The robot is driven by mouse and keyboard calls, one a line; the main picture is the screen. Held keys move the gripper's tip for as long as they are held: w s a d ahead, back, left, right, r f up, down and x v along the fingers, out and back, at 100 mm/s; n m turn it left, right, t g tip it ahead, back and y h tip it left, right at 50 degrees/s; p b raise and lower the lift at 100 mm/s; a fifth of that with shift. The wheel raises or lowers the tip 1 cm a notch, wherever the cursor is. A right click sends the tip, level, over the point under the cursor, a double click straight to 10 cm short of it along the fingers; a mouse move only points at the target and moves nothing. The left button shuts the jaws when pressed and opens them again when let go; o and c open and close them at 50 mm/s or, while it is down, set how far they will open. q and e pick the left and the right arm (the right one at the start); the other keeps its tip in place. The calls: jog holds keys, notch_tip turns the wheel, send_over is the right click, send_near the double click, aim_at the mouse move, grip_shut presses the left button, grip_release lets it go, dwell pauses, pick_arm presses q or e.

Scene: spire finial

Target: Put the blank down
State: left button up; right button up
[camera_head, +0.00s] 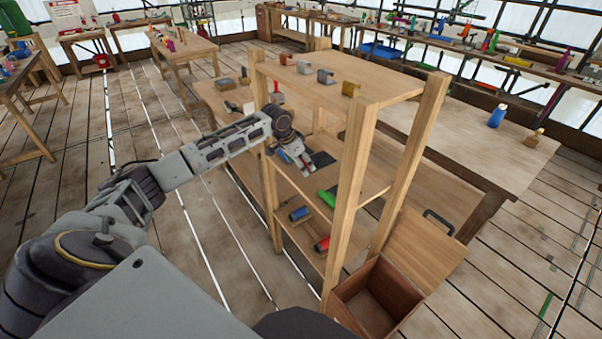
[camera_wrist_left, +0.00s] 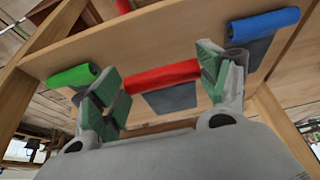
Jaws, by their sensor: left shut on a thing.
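A red cylindrical blank (camera_wrist_left: 162,76) lies between the two fingers of my left gripper (camera_wrist_left: 163,82), which is shut on its ends. A dark grey patch (camera_wrist_left: 170,98) shows just beside the blank; I cannot tell if the blank touches the shelf. In the head view my left gripper (camera_head: 299,160) reaches into the wooden shelf rack (camera_head: 350,180) at its middle level, close over the board. The blank is hard to make out there. My right gripper is in neither view.
A green cylinder (camera_wrist_left: 74,76) and a blue cylinder (camera_wrist_left: 264,25) flank the held blank. Lower in the rack are a blue cylinder (camera_head: 300,213) and a red one (camera_head: 322,243). Rack posts stand close to my arm. An open wooden box (camera_head: 372,300) sits at the rack's foot.

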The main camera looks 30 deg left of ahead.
aim_at(301, 179)
pick_arm(q)
jog(key=shift+f, duration=0.25)
notch_tip(301, 179, down, 4)
jog(key=shift+r, duration=0.15)
jog(key=shift+w+f, duration=0.2)
jog(key=shift+f, duration=0.05)
jog(key=shift+d, duration=0.1)
jog(key=o, duration=0.9)
jog(key=shift+f, duration=0.15)
jog(key=o, duration=0.4)
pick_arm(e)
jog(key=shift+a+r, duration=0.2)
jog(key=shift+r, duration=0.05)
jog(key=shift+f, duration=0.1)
